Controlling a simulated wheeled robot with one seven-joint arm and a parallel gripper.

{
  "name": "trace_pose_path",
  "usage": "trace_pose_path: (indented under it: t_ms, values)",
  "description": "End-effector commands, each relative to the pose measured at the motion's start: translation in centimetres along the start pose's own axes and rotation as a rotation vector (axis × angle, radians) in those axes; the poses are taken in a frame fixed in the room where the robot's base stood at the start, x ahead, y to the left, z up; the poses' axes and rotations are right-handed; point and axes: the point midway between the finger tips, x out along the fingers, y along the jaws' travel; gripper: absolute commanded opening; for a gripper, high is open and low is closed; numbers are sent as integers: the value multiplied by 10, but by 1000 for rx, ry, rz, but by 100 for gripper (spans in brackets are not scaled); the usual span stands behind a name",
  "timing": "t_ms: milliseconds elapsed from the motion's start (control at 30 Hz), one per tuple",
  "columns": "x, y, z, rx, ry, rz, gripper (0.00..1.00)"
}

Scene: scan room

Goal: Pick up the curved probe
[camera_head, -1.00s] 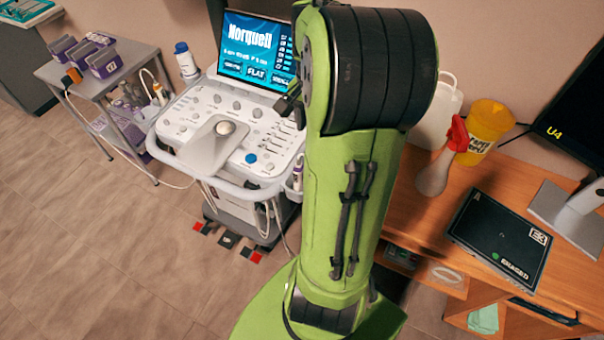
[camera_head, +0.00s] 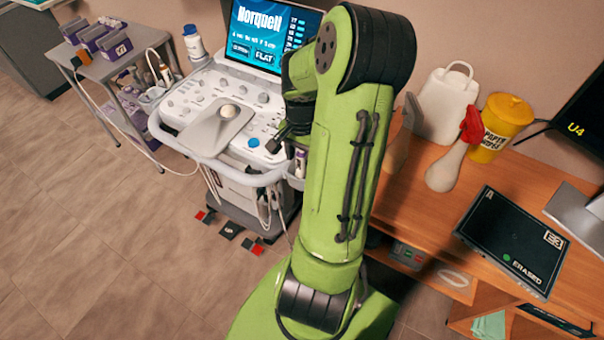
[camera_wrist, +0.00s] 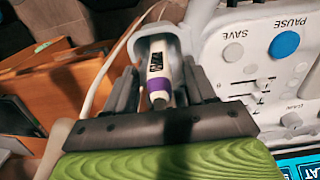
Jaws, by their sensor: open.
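A white probe with a purple band and a dark label (camera_wrist: 157,62) sits in a holder at the edge of the ultrasound console. In the head view the probe (camera_head: 300,160) shows at the console's right side. The shape of its scanning end is hidden, so I cannot tell whether it is curved. My gripper (camera_wrist: 160,72) is open, with a dark finger on each side of the probe. Whether the fingers touch it is unclear. In the head view my gripper (camera_head: 276,143) is partly hidden by my arm, over the console's right edge.
The console panel (camera_wrist: 262,60) lies close on the right in the wrist view. A grey cart (camera_head: 100,65) stands left.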

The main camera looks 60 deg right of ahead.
Motion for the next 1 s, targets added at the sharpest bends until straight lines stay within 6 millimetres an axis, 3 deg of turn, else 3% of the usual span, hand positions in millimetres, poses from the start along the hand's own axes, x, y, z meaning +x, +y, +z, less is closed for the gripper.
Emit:
trace_pose_path:
  t_ms: [167,533,1000]
  values:
    - [-1,0,0,0,1,0,55]
    - [-1,0,0,0,1,0,0]
    - [-8,0,-1,0,4,-1,0]
